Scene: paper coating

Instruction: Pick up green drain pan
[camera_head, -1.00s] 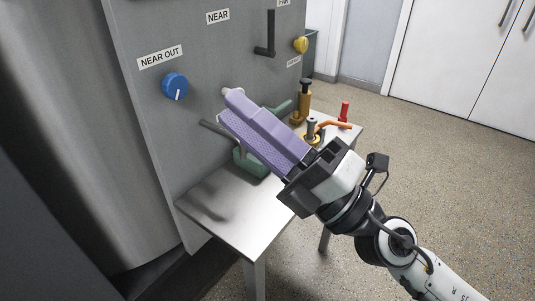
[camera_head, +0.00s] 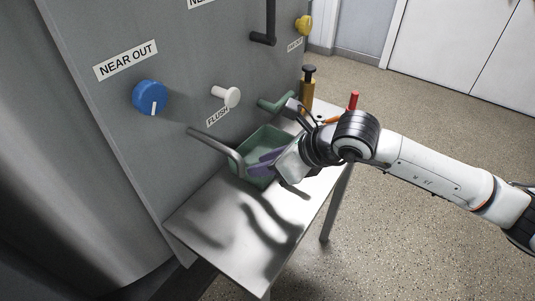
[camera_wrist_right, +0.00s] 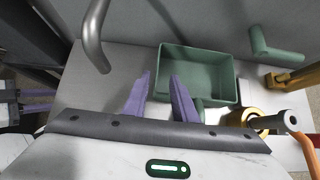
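The green drain pan (camera_head: 257,143) is an open rectangular tray beside the grey machine, under the bent grey pipe (camera_head: 222,146). It also shows in the right wrist view (camera_wrist_right: 215,77). My right gripper (camera_head: 263,163) reaches in from the right with its purple fingers low at the pan's near side. In the right wrist view (camera_wrist_right: 160,77) the fingers are apart, with the pan's left wall showing between them. I cannot tell whether they touch it. My left gripper is absent from the head view; purple-edged parts at the wrist view's left edge may belong to it.
The small metal table (camera_head: 232,212) has bare room at its near end. A green lever (camera_head: 275,103), a brass-coloured cylinder with a black top (camera_head: 307,92) and a red-topped item (camera_head: 352,101) stand farther back. A blue knob (camera_head: 150,98) and white flush knob (camera_head: 228,97) protrude from the machine.

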